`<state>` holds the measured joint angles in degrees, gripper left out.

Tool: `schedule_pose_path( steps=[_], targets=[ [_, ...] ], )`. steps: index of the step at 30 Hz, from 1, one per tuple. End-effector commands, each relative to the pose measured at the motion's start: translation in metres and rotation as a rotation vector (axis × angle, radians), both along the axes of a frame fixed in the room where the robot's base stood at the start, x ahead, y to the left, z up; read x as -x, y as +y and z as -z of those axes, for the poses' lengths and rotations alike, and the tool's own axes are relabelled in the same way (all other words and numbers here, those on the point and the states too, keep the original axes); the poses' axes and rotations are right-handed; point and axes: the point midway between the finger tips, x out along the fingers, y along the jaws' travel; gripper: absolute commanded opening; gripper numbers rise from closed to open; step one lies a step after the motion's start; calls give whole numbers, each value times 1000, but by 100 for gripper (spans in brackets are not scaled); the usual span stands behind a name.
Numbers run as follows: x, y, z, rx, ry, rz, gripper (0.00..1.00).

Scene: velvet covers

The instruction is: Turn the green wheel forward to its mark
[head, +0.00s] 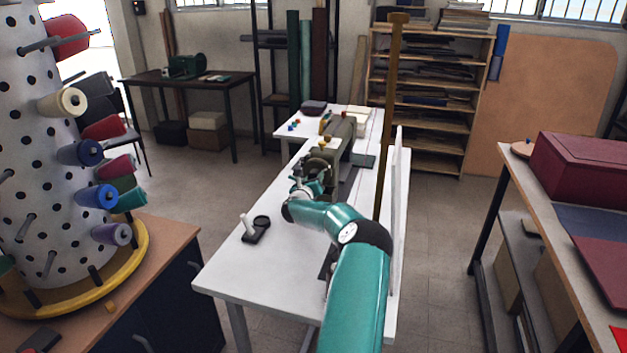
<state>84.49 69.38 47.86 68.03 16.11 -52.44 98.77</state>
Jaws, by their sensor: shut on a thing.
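An olive-green sewing machine (341,133) stands on the white table (235,272). Its wheel (320,163) is at the near end, small and dark in this view, and partly covered by my gripper. My teal arm reaches over the table from the front. My gripper (312,181) is at the wheel's near side and is shut on it. The fingertips are too small and overlapped to make out clearly. I cannot make out a mark on the wheel or its turned angle.
A small black stand with a white peg (255,231) is on the table's left front. A tall brown post (387,120) rises at the right edge. A pegged spool drum (42,150) stands at left; a maroon box (590,168) sits on the right bench. Floor between is clear.

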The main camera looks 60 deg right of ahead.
Motion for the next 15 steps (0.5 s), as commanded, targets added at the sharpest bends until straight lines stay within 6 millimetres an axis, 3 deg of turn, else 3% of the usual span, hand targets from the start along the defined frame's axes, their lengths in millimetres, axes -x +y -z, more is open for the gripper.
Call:
schedule_pose_path(
  steps=[15],
  targets=[
    [0, 0, -2, 79, 484, 0, 19]
  ],
)
